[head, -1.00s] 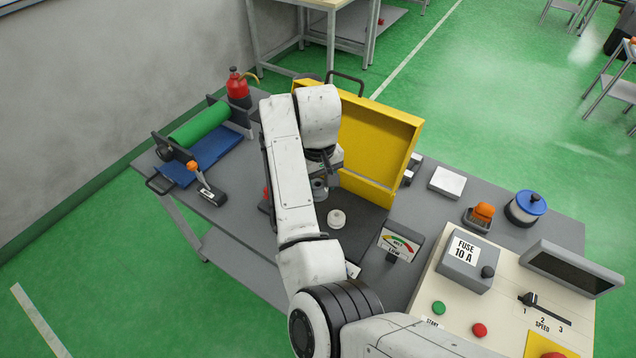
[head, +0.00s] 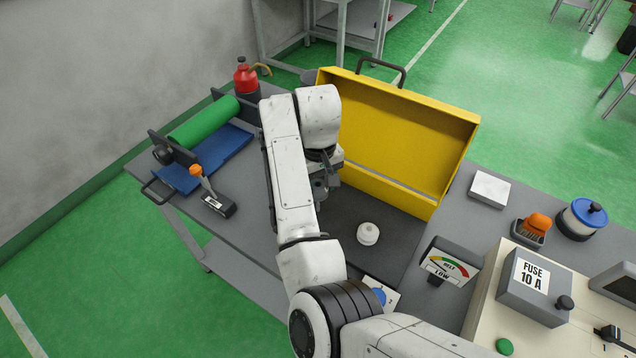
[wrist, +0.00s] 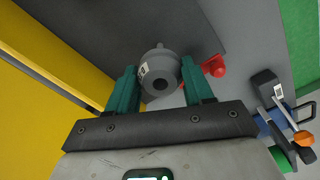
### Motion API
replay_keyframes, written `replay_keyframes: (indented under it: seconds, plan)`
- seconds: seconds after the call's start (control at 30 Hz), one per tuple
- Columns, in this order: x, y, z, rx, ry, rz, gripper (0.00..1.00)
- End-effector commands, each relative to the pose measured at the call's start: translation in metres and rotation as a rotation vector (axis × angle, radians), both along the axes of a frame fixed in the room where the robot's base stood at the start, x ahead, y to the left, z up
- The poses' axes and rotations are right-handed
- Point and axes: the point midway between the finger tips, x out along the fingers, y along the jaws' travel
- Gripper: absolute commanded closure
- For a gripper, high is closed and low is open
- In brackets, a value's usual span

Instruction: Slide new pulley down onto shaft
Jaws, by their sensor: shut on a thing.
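My gripper shows in the wrist view (wrist: 162,78) with its teal fingers on either side of a grey round piece (wrist: 158,72), which I take for the new pulley. The piece has a small label, a dark centre hole and a narrow stub at its far end. In the head view my gripper (head: 323,188) hangs above the dark mat, partly hidden by my arm, and the held piece is hard to make out. I cannot make out the shaft clearly. A white round part (head: 368,233) stands on the mat, right of and below my gripper in the picture.
An open yellow case (head: 400,130) stands behind the mat (head: 395,225). A belt gauge (head: 449,266) and fuse box (head: 534,285) are to the right. A green roller (head: 203,122), orange-knobbed lever (head: 208,190) and red can (head: 246,78) are at left. A red part (wrist: 214,66) lies beyond my right finger.

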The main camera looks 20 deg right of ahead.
Motion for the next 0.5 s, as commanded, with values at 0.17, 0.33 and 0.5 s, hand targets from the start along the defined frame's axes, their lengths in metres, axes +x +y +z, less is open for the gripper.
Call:
replay_keyframes:
  seconds: [0.17,0.33,0.5]
  plan:
    - [0.000,0.000,-0.009,0.000,0.000,0.000,0.79]
    - [0.000,0.000,-0.024,0.001,0.000,0.000,0.79]
    - [0.000,0.000,-0.041,0.000,0.000,0.000,0.79]
